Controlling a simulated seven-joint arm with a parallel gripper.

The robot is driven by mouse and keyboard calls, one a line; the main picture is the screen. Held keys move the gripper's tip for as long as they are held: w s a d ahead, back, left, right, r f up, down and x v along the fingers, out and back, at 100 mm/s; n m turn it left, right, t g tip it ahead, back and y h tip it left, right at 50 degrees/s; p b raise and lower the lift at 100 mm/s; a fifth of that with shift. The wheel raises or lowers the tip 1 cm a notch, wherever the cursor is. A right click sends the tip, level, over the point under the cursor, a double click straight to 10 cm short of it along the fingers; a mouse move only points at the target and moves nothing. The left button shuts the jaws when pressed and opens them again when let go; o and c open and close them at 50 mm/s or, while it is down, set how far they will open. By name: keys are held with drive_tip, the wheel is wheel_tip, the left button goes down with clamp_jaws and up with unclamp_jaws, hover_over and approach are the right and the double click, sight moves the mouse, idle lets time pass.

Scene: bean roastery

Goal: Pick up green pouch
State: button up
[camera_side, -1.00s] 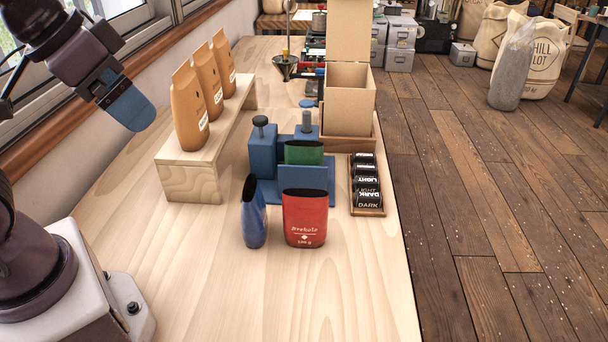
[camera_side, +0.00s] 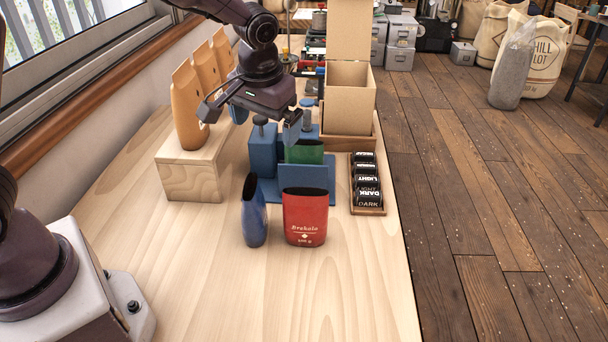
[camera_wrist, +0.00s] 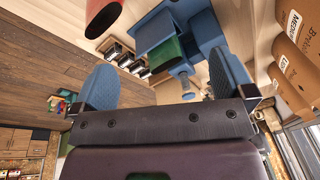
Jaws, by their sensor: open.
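The green pouch (camera_side: 304,152) stands in a blue holder (camera_side: 306,183), with its lower part hidden behind the holder's front panel. It also shows in the wrist view (camera_wrist: 166,53), ahead of and between my fingers. My gripper (camera_side: 266,119) is above and slightly left of the pouch, near the holder's two knobbed posts. In the wrist view my gripper (camera_wrist: 163,80) has its blue fingers wide apart with nothing held between them.
A red pouch (camera_side: 305,222) and a blue pouch (camera_side: 254,215) stand in front of the holder. Brown bags (camera_side: 187,108) stand on a wooden riser (camera_side: 190,180) at left. A label rack (camera_side: 368,211) and cardboard box (camera_side: 347,105) are at right. The front tabletop is clear.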

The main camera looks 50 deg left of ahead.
sight(304, 146)
drive_tip(key=w+a+f+n+t+y, duration=0.15)
drive_tip(key=w+n, duration=0.35)
drive_tip(key=w, duration=0.5)
drive_tip(key=x, duration=0.7)
drive_tip(key=shift+s+d+f, duration=0.1)
drive_tip(key=shift+s+f, duration=0.1)
drive_tip(key=shift+f, duration=0.25)
drive_tip(key=shift+x, duration=2.65)
drive_tip(key=shift+r, duration=0.1)
drive_tip(key=c, duration=0.8)
drive_tip(key=shift+r, duration=0.1)
drive_tip(key=shift+c, duration=0.2)
